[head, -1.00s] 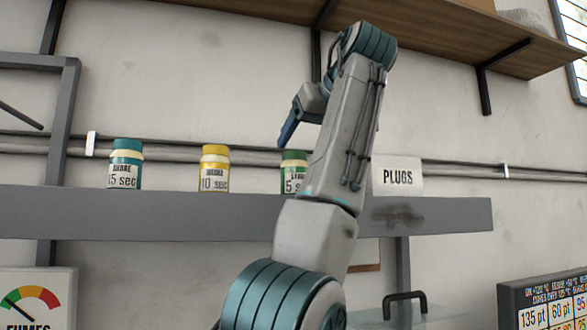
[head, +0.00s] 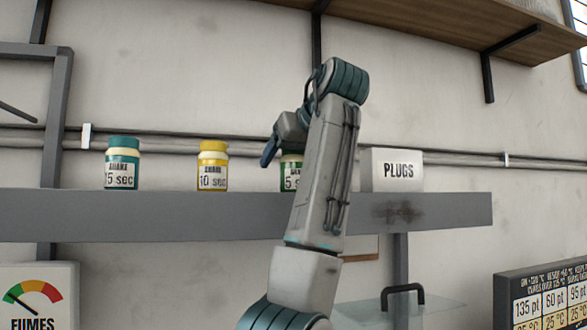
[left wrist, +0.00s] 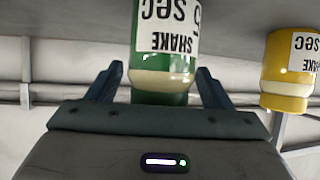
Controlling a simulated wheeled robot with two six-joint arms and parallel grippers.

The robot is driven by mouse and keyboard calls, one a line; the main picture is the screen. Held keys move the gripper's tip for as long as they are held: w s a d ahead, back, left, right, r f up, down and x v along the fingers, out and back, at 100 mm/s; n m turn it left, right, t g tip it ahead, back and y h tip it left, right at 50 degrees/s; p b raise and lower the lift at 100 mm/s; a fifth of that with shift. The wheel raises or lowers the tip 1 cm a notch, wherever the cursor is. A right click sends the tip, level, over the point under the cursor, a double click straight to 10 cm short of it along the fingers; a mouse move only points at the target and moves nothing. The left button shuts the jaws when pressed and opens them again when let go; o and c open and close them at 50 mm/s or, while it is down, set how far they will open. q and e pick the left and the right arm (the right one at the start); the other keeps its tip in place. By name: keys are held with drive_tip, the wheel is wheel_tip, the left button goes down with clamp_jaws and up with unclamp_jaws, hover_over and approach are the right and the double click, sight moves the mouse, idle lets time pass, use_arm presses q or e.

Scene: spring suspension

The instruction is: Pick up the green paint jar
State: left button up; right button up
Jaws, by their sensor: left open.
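The green paint jar (head: 290,178), with a cream band and a white "SHAKE 5 sec" label, stands on the grey shelf (head: 150,216). My arm and left gripper (head: 270,152) hide its lid and right side in the head view. In the left wrist view the green jar (left wrist: 163,75) appears upside down between the two blue fingers of my left gripper (left wrist: 158,85). The fingers are open, with a gap visible on each side of the jar's lid. My right gripper is not in view.
A yellow jar (head: 213,166) and a teal-lidded jar (head: 122,163) stand to the left on the shelf. A white "PLUGS" box (head: 397,170) stands to the right. Pipes (head: 455,158) run along the wall behind. A wooden shelf (head: 430,25) hangs above.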

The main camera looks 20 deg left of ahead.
use_arm(q)
drive_tip(key=shift+s+d, duration=0.15)
drive_tip(key=c, duration=1.2)
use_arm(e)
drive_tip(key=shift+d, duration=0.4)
use_arm(q)
drive_tip(key=shift+r, duration=0.15)
